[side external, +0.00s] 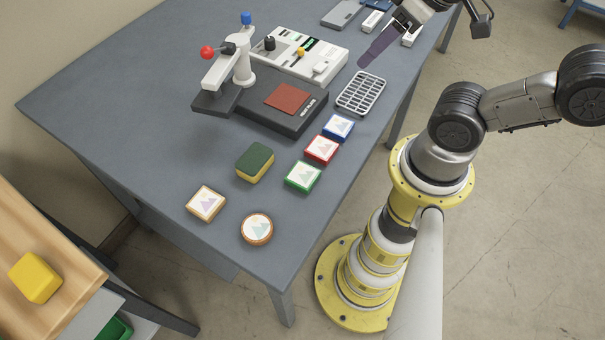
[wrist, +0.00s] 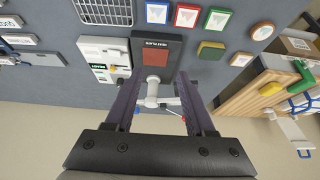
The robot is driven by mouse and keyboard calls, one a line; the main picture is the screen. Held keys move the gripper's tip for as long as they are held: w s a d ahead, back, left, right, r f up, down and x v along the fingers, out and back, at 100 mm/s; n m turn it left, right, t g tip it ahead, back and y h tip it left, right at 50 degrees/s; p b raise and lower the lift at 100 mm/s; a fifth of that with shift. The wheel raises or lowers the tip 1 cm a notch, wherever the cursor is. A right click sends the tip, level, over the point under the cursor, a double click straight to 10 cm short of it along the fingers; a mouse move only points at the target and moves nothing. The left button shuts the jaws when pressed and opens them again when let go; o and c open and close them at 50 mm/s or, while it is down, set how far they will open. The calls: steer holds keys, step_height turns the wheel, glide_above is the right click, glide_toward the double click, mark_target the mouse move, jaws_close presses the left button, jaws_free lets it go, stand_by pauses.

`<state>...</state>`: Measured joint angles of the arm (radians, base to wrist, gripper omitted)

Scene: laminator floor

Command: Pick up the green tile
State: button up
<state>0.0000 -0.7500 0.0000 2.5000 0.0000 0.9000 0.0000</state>
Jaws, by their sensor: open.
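The green tile (side external: 303,176) is a square tile with a green edge and a pale picture on top. It lies flat on the grey table, nearest the front in a row with a red tile (side external: 321,149) and a blue tile (side external: 338,126). The green tile also shows at the top of the wrist view (wrist: 217,19). My gripper (side external: 363,64) is open and empty, raised above the table's far right side, well away from the green tile. In the wrist view its purple fingers (wrist: 161,74) are spread apart with nothing between them.
A green-and-yellow sponge (side external: 255,163) lies left of the green tile. A round coaster (side external: 257,229) and a wood-edged square tile (side external: 205,203) lie nearer the front. A press with a red pad (side external: 288,98) and a wire rack (side external: 361,93) stand behind.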

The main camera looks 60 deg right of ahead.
steer(key=o, duration=0.7)
steer(key=m+g, duration=0.6)
steer(key=m, duration=1.2)
glide_above(303, 175)
step_height(303, 175, down, 9)
step_height(303, 175, down, 13)
steer(key=shift+r, duration=0.1)
